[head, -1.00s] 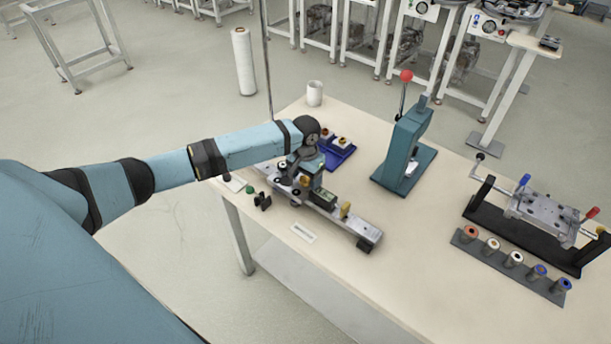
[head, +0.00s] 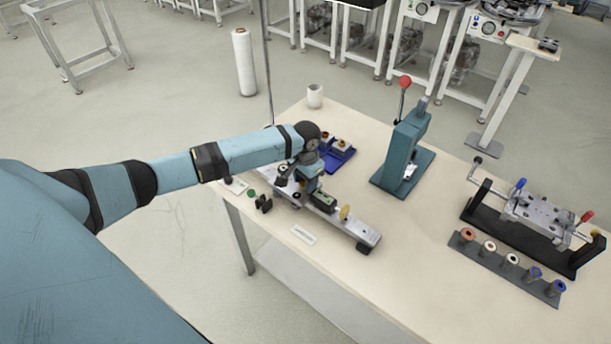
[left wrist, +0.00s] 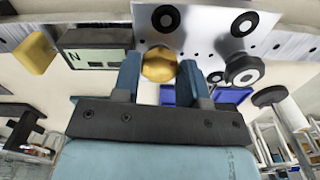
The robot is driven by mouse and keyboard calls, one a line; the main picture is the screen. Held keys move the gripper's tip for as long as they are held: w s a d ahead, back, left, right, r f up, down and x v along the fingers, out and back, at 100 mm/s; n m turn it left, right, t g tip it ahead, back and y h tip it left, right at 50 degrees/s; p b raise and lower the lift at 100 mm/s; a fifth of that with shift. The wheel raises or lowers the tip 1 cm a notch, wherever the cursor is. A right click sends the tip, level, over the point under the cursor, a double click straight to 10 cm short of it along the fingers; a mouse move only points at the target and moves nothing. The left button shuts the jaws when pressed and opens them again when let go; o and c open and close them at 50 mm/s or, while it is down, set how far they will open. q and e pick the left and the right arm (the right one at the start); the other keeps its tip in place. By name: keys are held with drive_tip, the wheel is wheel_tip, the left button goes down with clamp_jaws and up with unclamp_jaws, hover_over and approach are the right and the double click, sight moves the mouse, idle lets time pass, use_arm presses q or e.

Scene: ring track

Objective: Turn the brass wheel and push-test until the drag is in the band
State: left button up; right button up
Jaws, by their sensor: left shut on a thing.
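The brass wheel (left wrist: 160,63) shows in the left wrist view as a rounded, faceted knob below a metal plate. My left gripper (left wrist: 162,80) is shut on it, one finger on each side; in the head view my gripper (head: 306,184) hides the wheel. The metal track (head: 353,232) lies along the table's near left edge. A small display box (left wrist: 93,58) marked with N sits beside the wheel, and it also shows in the head view (head: 322,201); I cannot read a value. A yellow piece (head: 344,212) stands farther along the track. My right gripper is not in view.
A blue tray (head: 338,158) with small parts lies behind my gripper. A teal press (head: 405,150) with a red-knobbed lever stands mid-table. A fixture (head: 540,218) and a rack of coloured rings (head: 510,265) stand at the right. The table front right of the track is clear.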

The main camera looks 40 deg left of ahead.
use_arm(q)
drive_tip(key=shift+r+m+p, duration=0.2)
drive_tip(key=shift+m+p, duration=0.3)
drive_tip(key=shift+m, duration=0.2)
drive_tip(key=shift+m+p, duration=0.4)
drive_tip(key=shift+m, duration=0.2)
drive_tip(key=shift+f+m+p, duration=0.1)
drive_tip(key=shift+m+p, duration=0.25)
drive_tip(key=shift+m, duration=0.35)
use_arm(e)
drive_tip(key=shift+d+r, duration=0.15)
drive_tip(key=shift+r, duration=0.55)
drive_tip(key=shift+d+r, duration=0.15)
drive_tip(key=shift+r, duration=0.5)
use_arm(q)
drive_tip(key=shift+w, duration=0.1)
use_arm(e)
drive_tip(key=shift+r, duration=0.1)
use_arm(q)
drive_tip(key=o, duration=0.9)
wheel_tip(320, 180, up, 14)
drive_tip(key=shift+f+b, duration=0.15)
drive_tip(key=shift+b, duration=0.5)
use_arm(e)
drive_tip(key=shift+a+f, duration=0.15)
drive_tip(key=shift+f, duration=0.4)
